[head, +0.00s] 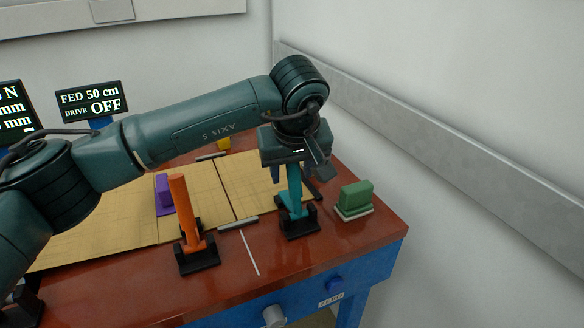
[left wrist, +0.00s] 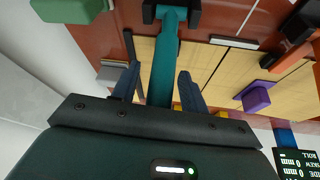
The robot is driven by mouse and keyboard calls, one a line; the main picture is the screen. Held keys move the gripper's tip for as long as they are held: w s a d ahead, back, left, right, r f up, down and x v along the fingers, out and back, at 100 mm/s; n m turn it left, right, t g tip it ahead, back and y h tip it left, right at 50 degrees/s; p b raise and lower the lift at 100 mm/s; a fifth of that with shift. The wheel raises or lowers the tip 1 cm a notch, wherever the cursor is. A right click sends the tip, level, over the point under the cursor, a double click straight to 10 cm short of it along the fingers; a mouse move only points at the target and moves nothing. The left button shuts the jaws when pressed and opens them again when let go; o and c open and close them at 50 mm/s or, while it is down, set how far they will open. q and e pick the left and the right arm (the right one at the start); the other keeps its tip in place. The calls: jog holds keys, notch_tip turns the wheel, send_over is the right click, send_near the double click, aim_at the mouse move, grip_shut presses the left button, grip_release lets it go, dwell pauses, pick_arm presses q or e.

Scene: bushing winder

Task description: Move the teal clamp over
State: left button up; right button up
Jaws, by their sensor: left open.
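The teal clamp (head: 294,190) stands upright in a black holder (head: 300,223) on the red-brown table, near its right end. In the left wrist view the clamp (left wrist: 166,62) runs between the two fingers of my left gripper (left wrist: 157,78). That gripper (head: 304,158) is at the clamp's upper end, with its fingers apart and a gap visible on each side. The clamp's top is hidden in the head view by the gripper. My right gripper is not in view.
An orange clamp (head: 183,210) stands in a black holder to the left. A green block (head: 354,196) is close on the right. A purple block (head: 163,194) and tan sheet (head: 110,232) lie left. A display (head: 92,101) reads FED 50 cm, DRIVE OFF. A wall rail bounds the right.

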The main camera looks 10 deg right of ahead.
pick_arm(q)
jog(key=shift+c, duration=0.4)
grip_shut()
